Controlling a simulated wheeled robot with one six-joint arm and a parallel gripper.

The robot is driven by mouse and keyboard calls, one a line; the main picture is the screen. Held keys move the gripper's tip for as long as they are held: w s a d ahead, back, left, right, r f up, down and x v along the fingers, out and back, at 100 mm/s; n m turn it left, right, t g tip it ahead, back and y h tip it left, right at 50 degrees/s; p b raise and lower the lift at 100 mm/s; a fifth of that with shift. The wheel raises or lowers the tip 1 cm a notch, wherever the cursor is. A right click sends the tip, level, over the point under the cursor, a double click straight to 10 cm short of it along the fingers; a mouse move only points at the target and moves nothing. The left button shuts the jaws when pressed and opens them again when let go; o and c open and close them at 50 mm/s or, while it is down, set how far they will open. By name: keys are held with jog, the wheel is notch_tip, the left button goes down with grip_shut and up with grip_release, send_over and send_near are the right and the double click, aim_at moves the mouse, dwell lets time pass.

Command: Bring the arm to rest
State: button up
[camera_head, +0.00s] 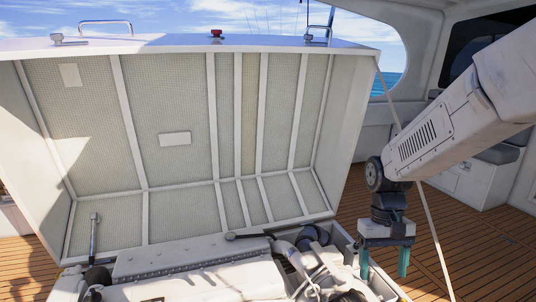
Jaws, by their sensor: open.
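My arm (440,115) reaches in from the upper right and bends down at its wrist. My gripper (384,264) hangs from it, pointing down, with its two teal fingers apart and nothing between them. It appears near the right edge of the open engine hatch, in front of the wooden deck. I cannot tell its exact height or whether it is clear of the hatch rim.
The raised hatch lid (175,139) fills the left and middle. Below it lies the engine (200,276) with hoses and pipes. A thin pale strut or line (431,222) runs down beside my gripper. Wooden deck (475,245) is open at the right, before white seating (474,182).

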jog(key=s+r+t, duration=0.2)
jog(key=s+r, duration=0.4)
jog(key=s, duration=0.4)
jog(key=s+d+r+t, duration=0.1)
jog(key=s+r+t, duration=0.1)
jog(key=s+r, duration=0.4)
jog(key=s, duration=0.4)
jog(key=shift+s+t, duration=0.15)
jog(key=shift+t, duration=0.15)
